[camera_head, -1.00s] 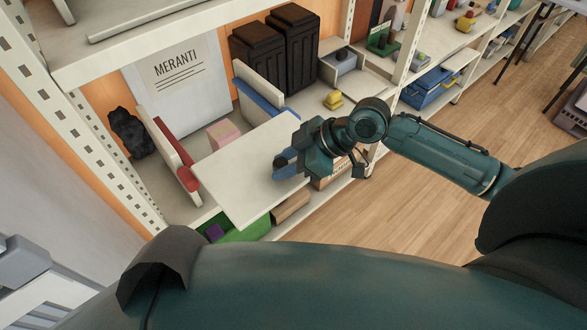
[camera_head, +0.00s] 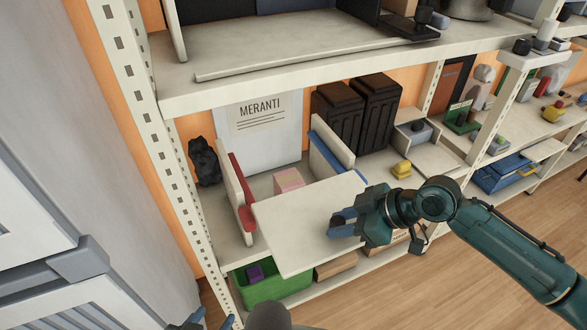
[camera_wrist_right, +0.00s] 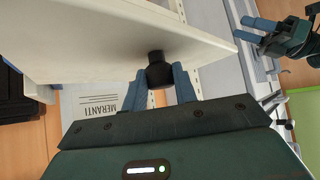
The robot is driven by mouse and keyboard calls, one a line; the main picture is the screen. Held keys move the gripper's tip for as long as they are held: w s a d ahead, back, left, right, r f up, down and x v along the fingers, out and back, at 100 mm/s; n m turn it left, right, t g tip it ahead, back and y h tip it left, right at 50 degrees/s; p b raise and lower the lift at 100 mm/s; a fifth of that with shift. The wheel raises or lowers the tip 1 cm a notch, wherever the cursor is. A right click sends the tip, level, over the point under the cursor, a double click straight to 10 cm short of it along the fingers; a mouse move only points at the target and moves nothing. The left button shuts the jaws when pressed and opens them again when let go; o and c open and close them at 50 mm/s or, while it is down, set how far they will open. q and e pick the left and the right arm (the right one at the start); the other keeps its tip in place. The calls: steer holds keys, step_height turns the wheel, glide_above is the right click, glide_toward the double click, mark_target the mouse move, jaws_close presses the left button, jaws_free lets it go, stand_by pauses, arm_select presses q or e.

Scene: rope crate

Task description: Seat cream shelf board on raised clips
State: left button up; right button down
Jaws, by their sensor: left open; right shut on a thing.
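The cream shelf board (camera_head: 300,215) is held out tilted at the front of the lower bay in the head view. My right gripper (camera_head: 343,223) is at its right part. In the right wrist view the fingers (camera_wrist_right: 158,92) are shut on a dark knob (camera_wrist_right: 157,68) on the board (camera_wrist_right: 100,35). My left gripper (camera_head: 208,322) only just shows at the bottom edge of the head view. The right wrist view shows it (camera_wrist_right: 252,30) open and empty, apart from the board. I cannot make out the raised clips; the board may hide them.
Upright cream panels with red (camera_head: 243,212) and blue (camera_head: 327,158) parts stand behind the board, with a pink block (camera_head: 288,179) between them. A green bin (camera_head: 275,289) is below. A shelf (camera_head: 300,75) overhangs, and a perforated post (camera_head: 165,160) stands left.

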steer(key=shift+w+r, duration=0.1)
stand_by(0.3)
steer(key=shift+w+a, duration=0.1)
steer(key=shift+w, duration=0.2)
steer(key=shift+w+a, duration=0.3)
steer(key=shift+w, duration=0.45)
steer(key=shift+w+a, duration=0.3)
steer(key=shift+w, duration=0.45)
steer(key=shift+w+a, duration=0.2)
steer(key=shift+w, duration=0.3)
steer(key=shift+w+a, duration=0.15)
steer(key=shift+w, duration=0.3)
steer(key=shift+w+b, duration=0.2)
steer(key=shift+b, duration=0.1)
steer(key=shift+w+a+b, duration=0.25)
steer(key=shift+w+a, duration=0.1)
steer(key=shift+w, duration=0.5)
steer(key=shift+w+a+b, duration=0.25)
steer(key=shift+w+a, duration=0.05)
steer(key=shift+w, duration=0.6)
steer(key=shift+w+a+b, duration=0.25)
steer(key=shift+w+a, duration=0.1)
steer(key=shift+w, duration=0.5)
